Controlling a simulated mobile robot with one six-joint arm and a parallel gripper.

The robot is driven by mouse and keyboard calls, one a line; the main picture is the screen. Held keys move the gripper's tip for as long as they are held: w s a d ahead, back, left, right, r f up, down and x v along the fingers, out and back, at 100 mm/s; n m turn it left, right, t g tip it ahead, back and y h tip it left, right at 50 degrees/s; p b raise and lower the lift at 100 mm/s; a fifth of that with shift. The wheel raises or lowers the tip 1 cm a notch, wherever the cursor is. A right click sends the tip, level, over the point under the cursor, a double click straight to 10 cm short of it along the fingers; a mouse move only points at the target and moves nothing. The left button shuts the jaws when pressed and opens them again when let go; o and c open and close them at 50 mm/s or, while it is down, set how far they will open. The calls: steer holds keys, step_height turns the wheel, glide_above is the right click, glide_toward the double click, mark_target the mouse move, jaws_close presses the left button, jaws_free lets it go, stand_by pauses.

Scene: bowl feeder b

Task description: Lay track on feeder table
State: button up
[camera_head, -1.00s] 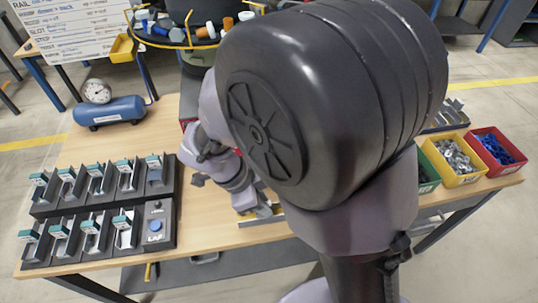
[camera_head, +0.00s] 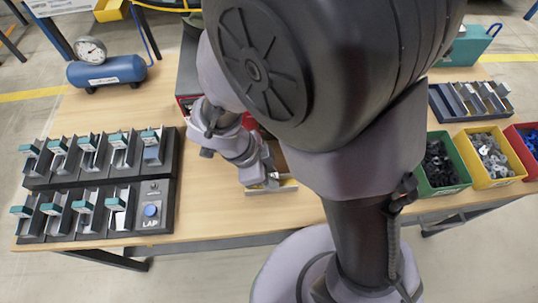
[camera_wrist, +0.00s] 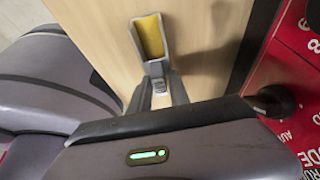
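A grey U-shaped track piece with a yellow inside (camera_wrist: 151,38) shows just past the fingertips in the wrist view. In the head view a small pale track piece (camera_head: 284,187) lies at or just above the wooden feeder table (camera_head: 218,195), near its front edge. My gripper (camera_head: 268,178) reaches down at this piece. In the wrist view my gripper's fingers (camera_wrist: 157,80) point at the near end of the channel, one on each side. I cannot tell whether they press on it. My arm hides the middle of the table.
A black rack with several teal-tipped holders (camera_head: 85,213) stands at left, a blue air tank (camera_head: 107,71) behind it. Green (camera_head: 440,187), yellow (camera_head: 484,182) and red (camera_head: 520,135) bins stand at right. A red printed panel (camera_wrist: 288,80) is close beside my gripper.

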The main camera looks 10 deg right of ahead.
steer(key=shift+o, duration=0.9)
steer(key=p+v, duration=0.6)
steer(key=v, duration=0.6)
steer(key=s+d+r+n+t+y, duration=0.2)
steer(key=d+r+n+t+y, duration=0.1)
steer(key=d+r+n, duration=0.2)
steer(key=s+d+r+n+t+y, duration=0.2)
steer(key=d+r+n+t+y, duration=0.1)
steer(key=r+n, duration=0.6)
steer(key=shift+s+d+r+y+b, duration=0.35)
steer(key=shift+d+r, duration=0.25)
steer(key=shift+d, duration=0.3)
